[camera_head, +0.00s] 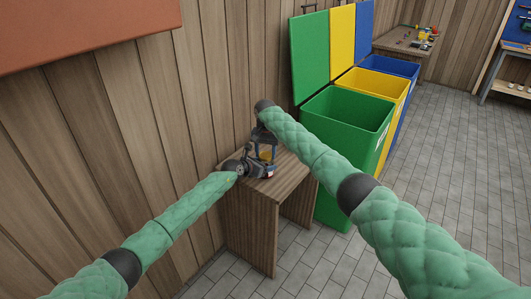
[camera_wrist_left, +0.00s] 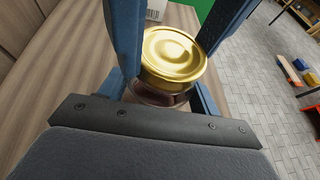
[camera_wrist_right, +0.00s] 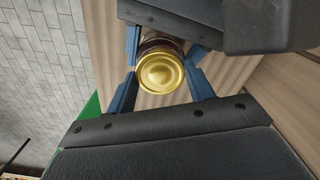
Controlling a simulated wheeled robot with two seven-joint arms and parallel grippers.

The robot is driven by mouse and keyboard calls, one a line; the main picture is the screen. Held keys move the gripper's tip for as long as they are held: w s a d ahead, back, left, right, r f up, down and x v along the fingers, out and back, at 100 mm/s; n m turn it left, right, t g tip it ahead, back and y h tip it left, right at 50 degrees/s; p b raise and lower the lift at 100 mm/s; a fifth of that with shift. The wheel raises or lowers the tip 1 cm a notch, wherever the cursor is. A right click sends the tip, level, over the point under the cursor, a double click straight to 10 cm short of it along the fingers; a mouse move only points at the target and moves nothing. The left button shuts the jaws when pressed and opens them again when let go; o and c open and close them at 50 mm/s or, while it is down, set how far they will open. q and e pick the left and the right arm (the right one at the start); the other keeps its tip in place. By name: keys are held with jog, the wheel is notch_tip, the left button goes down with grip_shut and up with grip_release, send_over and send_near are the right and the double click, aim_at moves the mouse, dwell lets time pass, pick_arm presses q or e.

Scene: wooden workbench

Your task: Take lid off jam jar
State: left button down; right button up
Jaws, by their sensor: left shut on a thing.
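The jam jar stands on the small wooden bench, its gold lid (camera_head: 266,153) sitting on top. In the left wrist view the round gold lid (camera_wrist_left: 175,52) is on the jar, and part of the dark glass body (camera_wrist_left: 155,96) shows below it. My left gripper (camera_head: 257,168) is shut on the jar, a blue finger on either side. My right gripper (camera_head: 266,138) is above the jar. In the right wrist view its blue fingers are apart, with the gold lid (camera_wrist_right: 160,73) between and just beyond their tips; narrow gaps show beside it. Most of the jar body is hidden.
The wooden bench (camera_head: 250,208) is small, with a plank wall (camera_head: 130,130) close on its left. An open green bin (camera_head: 345,125) stands right beside it, with yellow (camera_head: 375,88) and blue (camera_head: 390,66) bins behind. My two grippers are very close together.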

jog(key=shift+c, duration=0.2)
jog(key=shift+n, duration=1.4)
jog(key=o, duration=1.1)
jog(key=shift+r, duration=0.15)
